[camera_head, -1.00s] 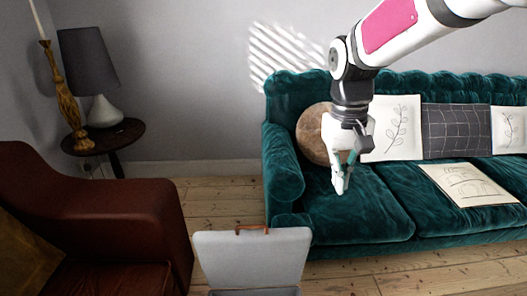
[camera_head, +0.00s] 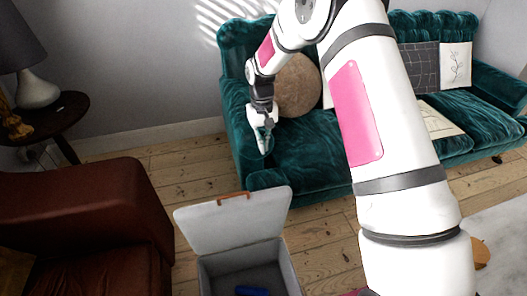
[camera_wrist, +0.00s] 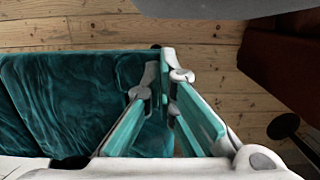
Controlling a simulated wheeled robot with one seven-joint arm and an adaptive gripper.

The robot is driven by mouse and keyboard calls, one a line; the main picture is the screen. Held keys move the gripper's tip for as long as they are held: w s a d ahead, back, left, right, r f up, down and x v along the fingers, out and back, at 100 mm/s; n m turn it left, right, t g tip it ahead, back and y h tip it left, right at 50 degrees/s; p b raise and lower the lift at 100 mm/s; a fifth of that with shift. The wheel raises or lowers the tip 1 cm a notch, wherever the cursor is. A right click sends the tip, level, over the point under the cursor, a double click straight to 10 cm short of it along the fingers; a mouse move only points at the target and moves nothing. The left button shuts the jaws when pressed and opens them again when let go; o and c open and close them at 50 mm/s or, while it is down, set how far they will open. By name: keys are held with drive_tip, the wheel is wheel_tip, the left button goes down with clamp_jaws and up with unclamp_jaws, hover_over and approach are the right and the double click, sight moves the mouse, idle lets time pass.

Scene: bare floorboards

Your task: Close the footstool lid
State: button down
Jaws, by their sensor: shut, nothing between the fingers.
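The footstool is a light grey box with its lid (camera_head: 233,217) standing up, leaning back from the open box (camera_head: 215,270). A brown leather handle (camera_head: 233,196) sits on the lid's top edge. A blue object (camera_head: 252,291) lies inside the box. My gripper (camera_head: 265,148) is shut and empty, pointing down beyond the lid, in front of the sofa's left arm, apart from the lid. In the wrist view my gripper (camera_wrist: 170,82) shows over the sofa and floor. A grey surface (camera_wrist: 215,8) at the top edge there may be the lid; I cannot tell.
A green velvet sofa (camera_head: 310,150) with cushions stands at the back. A brown leather armchair (camera_head: 90,215) stands left of the footstool. A side table (camera_head: 65,110) with a lamp (camera_head: 35,85) is at the back left. Bare floorboards (camera_head: 190,165) lie between them.

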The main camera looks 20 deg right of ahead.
drive_tip(key=s+f, duration=0.5)
drive_tip(key=f, duration=0.4)
drive_tip(key=shift+s, duration=0.1)
idle(0.3)
